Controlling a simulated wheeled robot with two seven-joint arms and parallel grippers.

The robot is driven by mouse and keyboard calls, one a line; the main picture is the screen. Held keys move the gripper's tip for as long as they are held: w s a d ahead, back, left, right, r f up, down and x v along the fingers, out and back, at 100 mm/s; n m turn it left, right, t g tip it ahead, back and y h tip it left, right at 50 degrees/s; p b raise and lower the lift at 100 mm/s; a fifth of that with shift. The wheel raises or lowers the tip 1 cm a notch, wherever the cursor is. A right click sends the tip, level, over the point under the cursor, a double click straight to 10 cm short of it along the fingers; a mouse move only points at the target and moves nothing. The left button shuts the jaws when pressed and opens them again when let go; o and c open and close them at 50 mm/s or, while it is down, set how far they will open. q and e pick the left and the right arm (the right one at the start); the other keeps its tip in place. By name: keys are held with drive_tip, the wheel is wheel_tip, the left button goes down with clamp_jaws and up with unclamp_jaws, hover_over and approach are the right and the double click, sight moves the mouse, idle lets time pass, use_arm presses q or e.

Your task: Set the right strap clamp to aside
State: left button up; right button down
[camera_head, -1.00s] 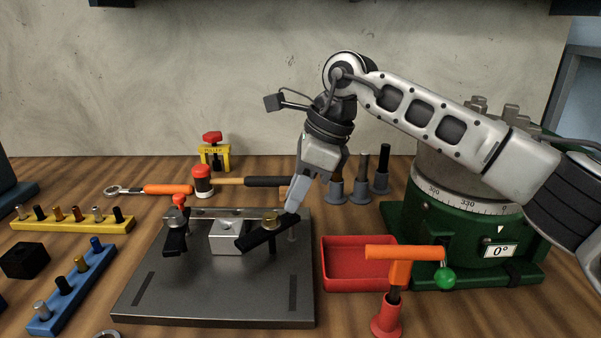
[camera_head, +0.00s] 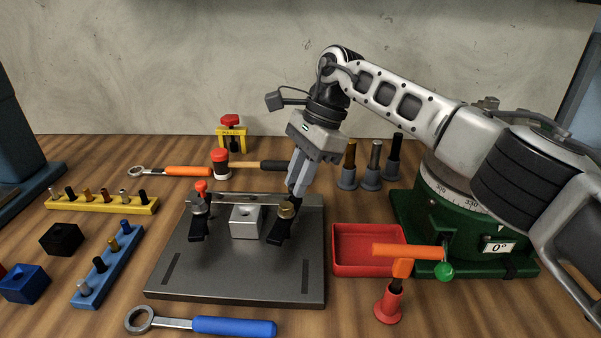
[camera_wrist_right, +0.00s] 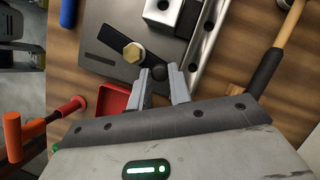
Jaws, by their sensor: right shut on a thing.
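The right strap clamp (camera_head: 279,230) is a black strap under a brass nut (camera_head: 286,209). It points toward the front of the grey plate (camera_head: 230,284), beside the silver block (camera_head: 245,222) and seemingly clear of it. My right gripper (camera_head: 297,188) is at the clamp's rear end. In the right wrist view my right gripper (camera_wrist_right: 158,76) is shut on the clamp's dark round knob, and the strap (camera_wrist_right: 95,68) runs away under the nut (camera_wrist_right: 133,52). The left strap clamp (camera_head: 197,228), with a red knob, stands left of the block. My left gripper is not in view.
A red tray (camera_head: 345,268) and an orange-handled tool (camera_head: 400,262) stand right of the plate. A green rotary base (camera_head: 440,220) is behind them. A blue-handled wrench (camera_head: 225,326) lies in front. A hammer (camera_head: 245,165) and several upright posts are behind.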

drive_tip(key=shift+r, duration=0.1)
drive_tip(key=c, duration=1.3)
unclamp_jaws()
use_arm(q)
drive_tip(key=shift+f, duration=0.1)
use_arm(e)
drive_tip(key=shift+w+d+r, duration=0.15)
drive_tip(key=shift+r, duration=0.2)
use_arm(q)
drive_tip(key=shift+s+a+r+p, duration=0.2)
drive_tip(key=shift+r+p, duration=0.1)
drive_tip(key=shift+p, duration=0.8)
use_arm(e)
drive_tip(key=v, duration=1.1)
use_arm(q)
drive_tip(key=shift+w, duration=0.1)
use_arm(e)
drive_tip(key=shift+r, duration=0.1)
